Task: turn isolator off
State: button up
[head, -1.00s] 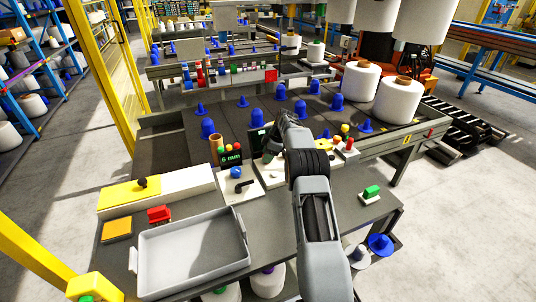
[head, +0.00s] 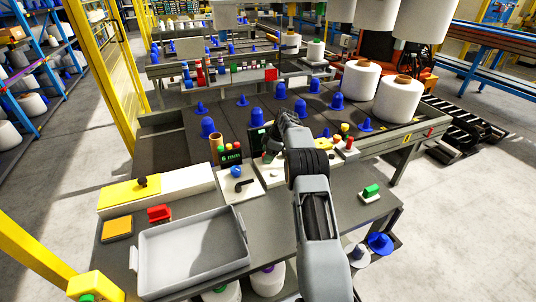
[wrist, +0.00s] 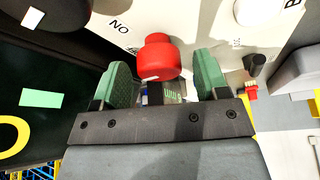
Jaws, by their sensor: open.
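A red knob (wrist: 158,55) with a small white mark on its edge stands on a white panel (wrist: 195,20) in the wrist view. It looks like the isolator's handle. Lettering reading "NO", perhaps "ON" upside down, is printed on the panel left of it. My gripper (wrist: 163,65) is open, with one green-padded finger on each side of the knob and visible gaps between. In the head view my gripper (head: 270,154) is over the small panel at the bench's middle, and it and the arm hide most of the knob there.
A display box reading "6 mm" (head: 231,157) and a white plate with a black handle (head: 243,186) stand left of my gripper. A grey tray (head: 140,262) lies at the front left. A green button box (head: 370,194) is at right. Blue cones (head: 337,102) stand behind.

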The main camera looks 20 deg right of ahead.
jog(key=shift+r, duration=0.1)
jog(key=p+v, duration=0.2)
jog(key=v, duration=1.1)
jog(key=shift+d+r, duration=0.25)
jog(key=shift+d, duration=0.05)
jog(key=shift+s, duration=0.1)
